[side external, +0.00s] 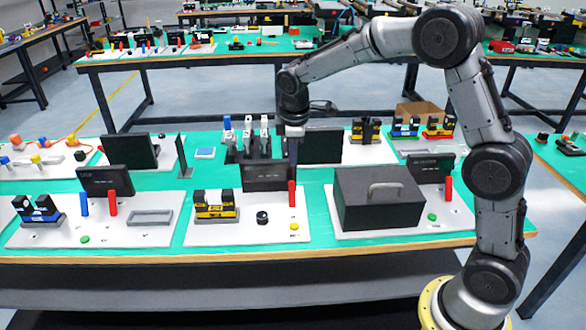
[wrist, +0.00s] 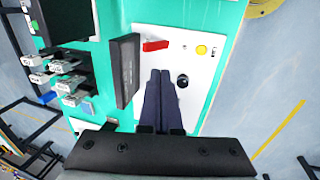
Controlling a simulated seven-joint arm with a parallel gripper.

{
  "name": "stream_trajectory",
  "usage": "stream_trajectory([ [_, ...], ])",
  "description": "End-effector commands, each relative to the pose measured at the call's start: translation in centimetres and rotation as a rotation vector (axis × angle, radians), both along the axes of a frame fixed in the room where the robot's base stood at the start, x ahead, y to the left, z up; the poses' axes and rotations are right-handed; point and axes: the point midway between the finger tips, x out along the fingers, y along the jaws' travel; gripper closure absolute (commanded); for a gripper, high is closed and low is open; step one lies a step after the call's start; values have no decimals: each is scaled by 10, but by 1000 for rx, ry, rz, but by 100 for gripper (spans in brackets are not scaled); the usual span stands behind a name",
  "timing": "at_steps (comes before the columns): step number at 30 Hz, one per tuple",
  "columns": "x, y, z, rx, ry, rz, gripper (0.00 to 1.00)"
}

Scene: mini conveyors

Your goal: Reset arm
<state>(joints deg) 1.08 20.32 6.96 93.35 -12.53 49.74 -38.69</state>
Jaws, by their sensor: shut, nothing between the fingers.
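My gripper (side external: 294,150) points down over the middle of the green table, just behind the small black screen of the middle board in the side view. In the wrist view its two dark fingers (wrist: 161,82) lie together, shut with nothing between them. Below it in the wrist view are a white board (wrist: 205,40), a red handle (wrist: 155,45), a yellow button (wrist: 201,50) and a black knob (wrist: 183,81). My arm arches in from the right. The fingertips are apart from the board as far as I can tell.
The black screen (side external: 266,176) stands close to my gripper. A black box with a grey handle (side external: 380,198) sits on the right board. Grey-and-white clamps (side external: 247,138) stand behind. Another board with blue and red handles (side external: 98,215) is at left. The space above the table is mostly free.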

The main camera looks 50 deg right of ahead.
Motion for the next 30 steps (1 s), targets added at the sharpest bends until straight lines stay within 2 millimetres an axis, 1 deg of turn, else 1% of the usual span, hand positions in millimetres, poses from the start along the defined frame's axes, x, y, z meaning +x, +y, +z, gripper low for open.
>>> stream_trajectory([
  [2,0,1,6,0,-4,1,100],
  [4,0,1,17,0,-23,1,100],
  [5,0,1,25,0,-38,2,100],
  [6,-1,1,37,0,-62,2,100],
  [8,-8,2,58,0,-102,2,100],
  [9,-16,3,73,2,-128,2,100],
  [11,-33,5,94,8,-167,-1,100],
  [12,-46,7,107,16,-191,-9,100],
  [14,-66,9,123,30,-227,-29,100],
  [15,-80,11,132,42,-248,-46,100],
  [17,-103,14,143,63,-280,-76,100],
  [18,-118,16,148,77,-300,-97,100],
  [20,-142,18,154,103,-327,-134,100],
  [21,-158,20,156,122,-345,-159,100],
  [23,-182,23,157,151,-369,-203,100],
  [24,-198,25,156,173,-384,-234,100],
  [26,-221,29,152,207,-404,-282,100],
  [27,-236,31,148,230,-414,-316,100],
  [30,-269,36,132,290,-428,-408,100],
])
